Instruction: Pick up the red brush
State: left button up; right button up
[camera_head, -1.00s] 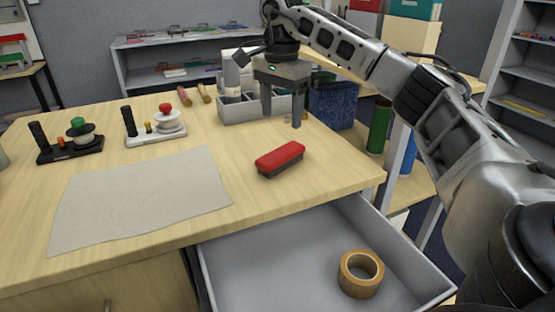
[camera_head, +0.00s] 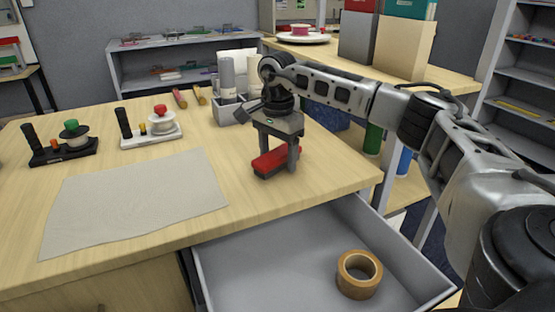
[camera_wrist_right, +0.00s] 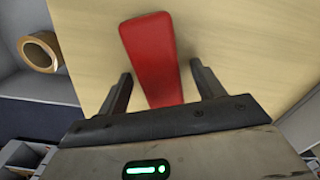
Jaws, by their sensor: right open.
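The red brush (camera_head: 272,163), a red-topped block with dark bristles below, lies on the wooden table near its front right edge. In the right wrist view the brush (camera_wrist_right: 151,55) shows its red top, with its near end between the fingers. My right gripper (camera_head: 279,165) is open and points down at the brush, one finger on each side of it. In the right wrist view both fingers (camera_wrist_right: 160,88) stand apart from the brush, with a gap on each side. My left gripper is not in view.
An open grey drawer (camera_head: 290,265) below the table edge holds a tape roll (camera_head: 358,274). A grey cloth (camera_head: 135,200) lies left of the brush. Two spool stands (camera_head: 62,146) and (camera_head: 150,128) and a grey caddy (camera_head: 231,112) stand farther back.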

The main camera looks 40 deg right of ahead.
jog(key=c, duration=1.1)
jog(key=shift+r, duration=0.1)
